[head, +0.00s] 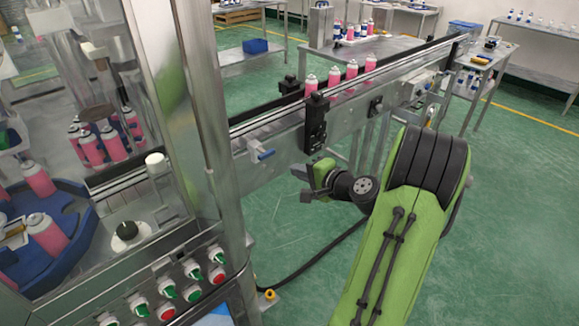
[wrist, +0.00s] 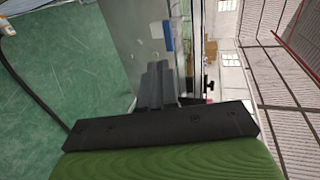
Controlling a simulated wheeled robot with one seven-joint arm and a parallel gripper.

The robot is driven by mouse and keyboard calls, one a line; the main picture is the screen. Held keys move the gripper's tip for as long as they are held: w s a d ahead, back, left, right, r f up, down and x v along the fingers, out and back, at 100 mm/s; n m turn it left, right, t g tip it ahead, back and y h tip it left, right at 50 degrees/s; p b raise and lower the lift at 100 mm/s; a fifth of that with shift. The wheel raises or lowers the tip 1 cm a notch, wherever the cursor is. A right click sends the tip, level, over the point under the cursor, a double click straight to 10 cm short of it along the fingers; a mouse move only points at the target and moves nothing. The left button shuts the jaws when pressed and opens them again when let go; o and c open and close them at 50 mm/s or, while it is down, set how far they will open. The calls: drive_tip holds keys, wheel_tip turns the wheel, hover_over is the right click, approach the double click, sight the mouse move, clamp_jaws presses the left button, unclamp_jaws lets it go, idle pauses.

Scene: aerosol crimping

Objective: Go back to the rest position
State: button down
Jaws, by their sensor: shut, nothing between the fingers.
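My gripper (head: 306,185) is at the end of my green arm, in the middle of the head view, low beside the near side of the conveyor and apart from the cans. In the wrist view its grey fingers (wrist: 157,82) stand together beyond a black plate, shut with nothing between them. In the head view it is small and partly hidden by my wrist. My arm reaches in from the lower right.
A conveyor (head: 270,136) carries a row of pink cans (head: 334,77). A black sensor block (head: 315,124) is mounted on its near side. A glass-walled machine (head: 180,100) with more pink cans and coloured buttons (head: 192,268) stands left. Green floor (head: 500,210) is clear at right.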

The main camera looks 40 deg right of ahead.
drive_tip(key=shift+v, duration=1.9)
